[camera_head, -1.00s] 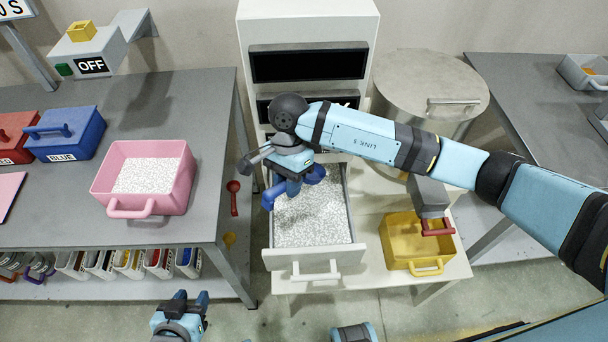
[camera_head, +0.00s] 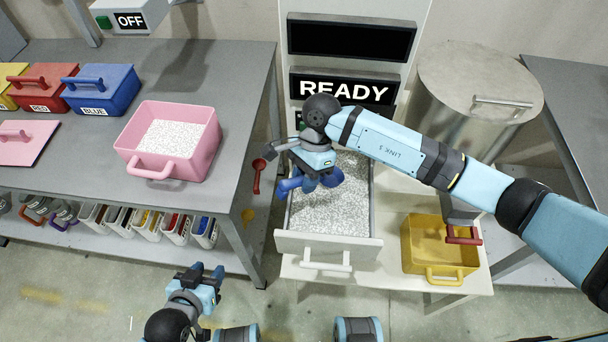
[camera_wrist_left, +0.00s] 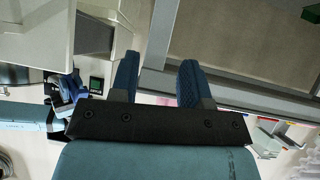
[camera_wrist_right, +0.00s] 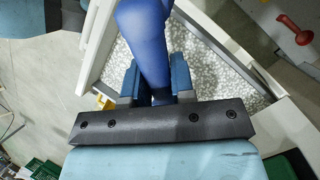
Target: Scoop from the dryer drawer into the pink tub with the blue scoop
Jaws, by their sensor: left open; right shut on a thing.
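The dryer drawer (camera_head: 340,243) is pulled out and holds white granules (camera_head: 340,205). My right gripper (camera_head: 310,177) is shut on the blue scoop (camera_head: 290,186) over the drawer's left part. The scoop also shows in the right wrist view (camera_wrist_right: 145,40), with the granules behind it; I cannot tell whether its bowl carries any. The pink tub (camera_head: 200,158) stands on the left table with white granules inside. My left gripper (camera_head: 207,274) is open and empty, low in front of the left table; its fingers show apart in the left wrist view (camera_wrist_left: 158,82).
A red scoop (camera_head: 258,175) hangs at the left table's edge. A yellow bin (camera_head: 412,262) stands right of the drawer. Red (camera_head: 52,98) and blue (camera_head: 118,92) lidded boxes and a pink lid (camera_head: 28,150) lie on the left table. A metal drum (camera_head: 450,75) stands behind.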

